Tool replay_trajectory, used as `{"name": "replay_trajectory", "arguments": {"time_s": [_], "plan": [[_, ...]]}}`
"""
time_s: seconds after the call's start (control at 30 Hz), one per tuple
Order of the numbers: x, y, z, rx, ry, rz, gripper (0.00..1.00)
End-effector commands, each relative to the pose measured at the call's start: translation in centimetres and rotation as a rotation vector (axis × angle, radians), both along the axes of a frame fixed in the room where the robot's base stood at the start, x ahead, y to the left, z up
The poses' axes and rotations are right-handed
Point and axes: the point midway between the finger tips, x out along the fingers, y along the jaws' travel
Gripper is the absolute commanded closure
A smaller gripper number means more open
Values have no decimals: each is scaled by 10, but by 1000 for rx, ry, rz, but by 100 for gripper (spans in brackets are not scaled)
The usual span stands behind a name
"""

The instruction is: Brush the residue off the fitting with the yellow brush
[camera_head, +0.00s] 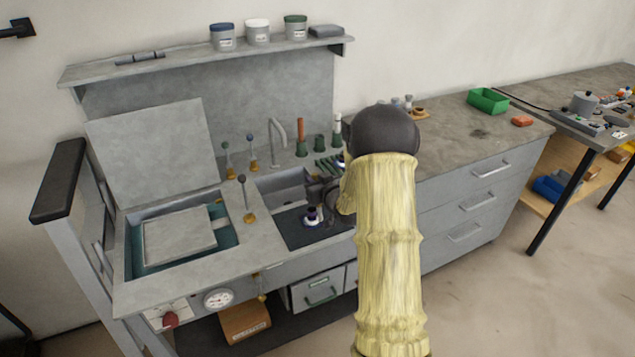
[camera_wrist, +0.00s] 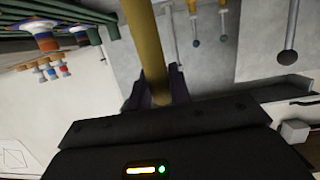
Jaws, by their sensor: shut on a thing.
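My gripper (camera_wrist: 158,92) is shut on the yellow handle (camera_wrist: 143,45) of a brush in the wrist view. The handle runs up out of the top of that view, so the bristle end is out of sight there. In the head view my yellow-sleeved arm covers much of the gripper, and I cannot make out the brush. A small dark and pale piece with a purplish band, perhaps the fitting (camera_head: 312,216), stands in the sink basin below the gripper. Residue on it is too small to tell, and I cannot tell whether the brush touches it.
A faucet (camera_head: 278,132) and an orange-handled tool (camera_head: 300,132) stand behind the basin. Several ball-topped levers (camera_head: 243,190) rise left of it. A lidded tank (camera_head: 180,240) is at the left. The right counter (camera_head: 455,125) is mostly clear, with a green bin (camera_head: 488,101) at the back.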

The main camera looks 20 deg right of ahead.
Motion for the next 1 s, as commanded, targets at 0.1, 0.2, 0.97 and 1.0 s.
{"name": "replay_trajectory", "arguments": {"time_s": [0.1,0.2,0.97,1.0], "plan": [[6,1,-1,0,1,1,100],[7,1,-1,1,2,1,100],[-13,0,-1,0,4,0,100],[-13,1,-1,0,4,0,100]]}}
